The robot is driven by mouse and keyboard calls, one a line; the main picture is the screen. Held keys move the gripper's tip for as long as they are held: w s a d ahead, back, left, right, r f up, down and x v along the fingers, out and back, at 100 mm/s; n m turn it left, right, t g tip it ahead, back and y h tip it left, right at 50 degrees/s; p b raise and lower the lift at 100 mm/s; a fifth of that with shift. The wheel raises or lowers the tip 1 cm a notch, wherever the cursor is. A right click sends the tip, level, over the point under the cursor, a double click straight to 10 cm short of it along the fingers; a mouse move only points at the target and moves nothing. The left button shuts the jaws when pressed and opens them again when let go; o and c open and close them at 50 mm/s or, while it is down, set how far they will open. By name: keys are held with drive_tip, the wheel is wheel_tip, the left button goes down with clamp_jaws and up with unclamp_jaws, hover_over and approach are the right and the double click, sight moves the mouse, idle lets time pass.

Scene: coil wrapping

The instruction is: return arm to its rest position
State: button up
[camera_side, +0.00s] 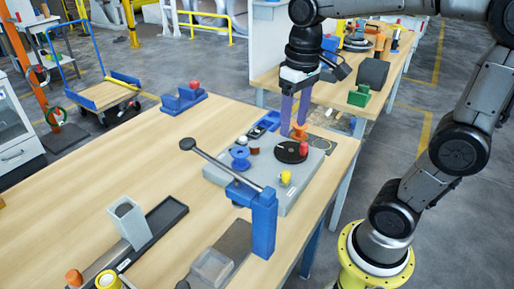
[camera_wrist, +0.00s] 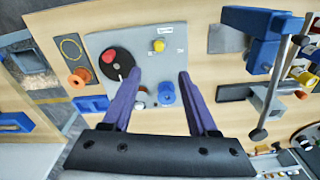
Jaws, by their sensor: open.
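My gripper (camera_side: 293,125) hangs over the far side of the grey work plate (camera_side: 296,190), its two purple fingers pointing down and apart. In the wrist view my gripper (camera_wrist: 160,74) is open, with nothing held between the fingertips. The plate carries a black disc (camera_side: 289,153) with a red knob (camera_side: 304,148), a blue spool (camera_side: 240,158) and a yellow knob (camera_side: 285,177). An orange spool (camera_wrist: 77,78) lies beside the plate in the wrist view. Whether the fingers touch anything below is hard to tell.
A blue post with a grey lever (camera_side: 264,220) stands at the plate's front edge. A blue block (camera_side: 183,99) sits at the table's far left, and a dark tray (camera_side: 165,220) lies at the front left. A second bench (camera_side: 400,60) stands behind. The table's left middle is clear.

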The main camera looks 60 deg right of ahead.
drive_tip(key=s+a+f+n+t, duration=0.2)
drive_tip(key=s+t, duration=0.3)
drive_tip(key=s, duration=0.3)
drive_tip(key=shift+s+a+f, duration=0.35)
drive_tip(key=shift+a+f, duration=0.15)
drive_tip(key=shift+a, duration=0.15)
